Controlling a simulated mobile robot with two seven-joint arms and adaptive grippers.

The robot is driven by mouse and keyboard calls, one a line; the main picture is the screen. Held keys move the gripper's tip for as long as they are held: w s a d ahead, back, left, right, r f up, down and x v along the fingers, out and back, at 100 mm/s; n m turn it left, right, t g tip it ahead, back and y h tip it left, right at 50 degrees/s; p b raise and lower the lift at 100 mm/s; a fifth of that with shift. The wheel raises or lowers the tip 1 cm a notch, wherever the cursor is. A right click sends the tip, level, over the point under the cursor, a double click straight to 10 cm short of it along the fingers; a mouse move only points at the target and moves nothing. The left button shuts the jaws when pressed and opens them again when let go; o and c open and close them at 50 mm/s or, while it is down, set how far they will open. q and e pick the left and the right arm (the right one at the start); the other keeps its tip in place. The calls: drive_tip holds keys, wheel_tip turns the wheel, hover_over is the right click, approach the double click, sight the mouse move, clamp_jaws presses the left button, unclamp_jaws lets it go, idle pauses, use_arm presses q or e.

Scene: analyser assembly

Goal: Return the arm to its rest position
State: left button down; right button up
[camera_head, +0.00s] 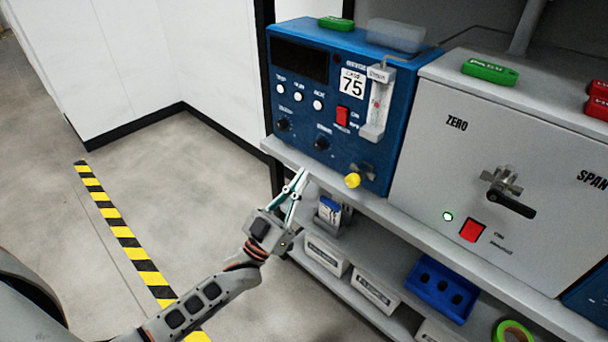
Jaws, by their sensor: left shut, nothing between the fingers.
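My left gripper (299,182) is at the end of my left arm (205,300), which comes in from the lower left. Its fingers are together and hold nothing. The fingertips point up near the front edge of the shelf, below the blue analyser (292,112). I cannot tell whether they touch the edge. My right gripper is not in view.
A grey panel (420,140) marked ZERO and SPAN, with a black-handled valve (510,204), stands right of the analyser. White boxes (374,289), a blue holder (443,288) and green tape (513,332) are on the lower shelf. Open floor (60,250) with a striped line (128,243) lies left.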

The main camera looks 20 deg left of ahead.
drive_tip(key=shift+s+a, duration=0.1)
use_arm(q)
drive_tip(key=s+d+f+g+y+p, duration=0.1)
drive_tip(key=s+f+g+y+p, duration=0.2)
drive_tip(key=s+f+g, duration=0.3)
drive_tip(key=s+d+f+g+y+p, duration=0.1)
drive_tip(key=s+f+g+y+p, duration=0.2)
drive_tip(key=s+f, duration=1.1)
drive_tip(key=s+g+p, duration=0.3)
drive_tip(key=s+g, duration=0.1)
drive_tip(key=s, duration=0.3)
drive_tip(key=shift+s+d+f+g+p, duration=0.25)
drive_tip(key=shift+f+g+p, duration=0.05)
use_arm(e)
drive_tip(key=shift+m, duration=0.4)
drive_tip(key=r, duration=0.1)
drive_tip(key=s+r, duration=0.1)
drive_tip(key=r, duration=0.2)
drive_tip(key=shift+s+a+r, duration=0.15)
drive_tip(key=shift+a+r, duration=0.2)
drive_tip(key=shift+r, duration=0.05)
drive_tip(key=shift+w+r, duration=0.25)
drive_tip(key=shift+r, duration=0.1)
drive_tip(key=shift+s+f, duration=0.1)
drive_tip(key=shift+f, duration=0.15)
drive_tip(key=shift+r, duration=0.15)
